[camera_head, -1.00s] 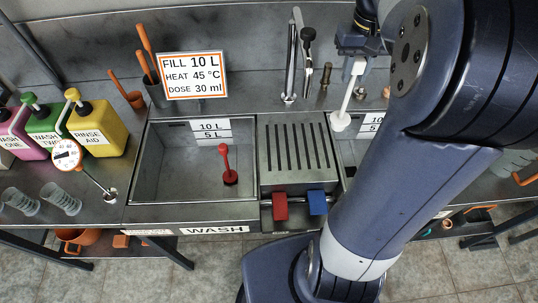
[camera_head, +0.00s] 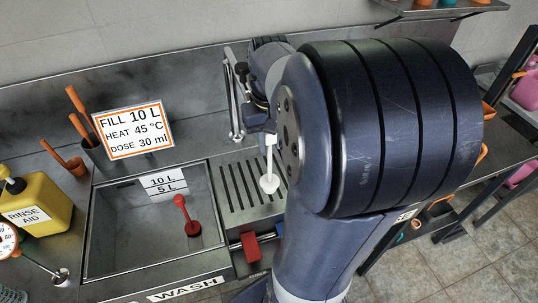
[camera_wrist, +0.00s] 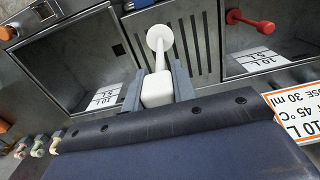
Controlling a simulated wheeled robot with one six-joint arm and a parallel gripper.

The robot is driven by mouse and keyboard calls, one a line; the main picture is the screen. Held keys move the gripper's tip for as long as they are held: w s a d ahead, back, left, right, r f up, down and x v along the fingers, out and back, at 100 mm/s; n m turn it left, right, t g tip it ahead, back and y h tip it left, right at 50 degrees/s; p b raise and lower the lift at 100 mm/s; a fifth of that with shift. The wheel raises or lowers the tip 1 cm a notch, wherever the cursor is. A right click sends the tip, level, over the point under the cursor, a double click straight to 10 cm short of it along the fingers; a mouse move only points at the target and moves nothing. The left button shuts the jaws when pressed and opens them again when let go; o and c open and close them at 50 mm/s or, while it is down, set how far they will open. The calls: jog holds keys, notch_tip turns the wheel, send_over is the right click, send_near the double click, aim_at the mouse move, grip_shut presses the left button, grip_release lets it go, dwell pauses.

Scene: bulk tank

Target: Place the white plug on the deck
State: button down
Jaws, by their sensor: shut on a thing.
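The white plug (camera_head: 269,178) hangs upright from my gripper (camera_head: 268,130), its wide round end down, over the slotted deck (camera_head: 236,192) between the two basins. In the wrist view my gripper (camera_wrist: 157,88) is shut on the block-shaped top of the white plug (camera_wrist: 158,42), and the round end lies over the slots of the deck (camera_wrist: 196,40). I cannot tell whether the round end touches the deck or hangs above it. My arm hides the right side of the deck and the second basin in the head view.
A red plug (camera_head: 187,217) stands in the left basin (camera_head: 120,230). A tap (camera_head: 236,95) rises behind the deck. A sign (camera_head: 133,130), orange-handled tools (camera_head: 85,115) and a yellow bottle (camera_head: 35,205) stand to the left. A red block (camera_head: 250,246) sits at the front edge.

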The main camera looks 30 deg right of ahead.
jog(key=shift+f, duration=2.65)
jog(key=shift+f, duration=0.15)
jog(key=c, duration=1.2)
grip_release()
jog(key=shift+o, duration=0.2)
notch_tip(320, 180, up, 13)
jog(key=shift+f, duration=0.2)
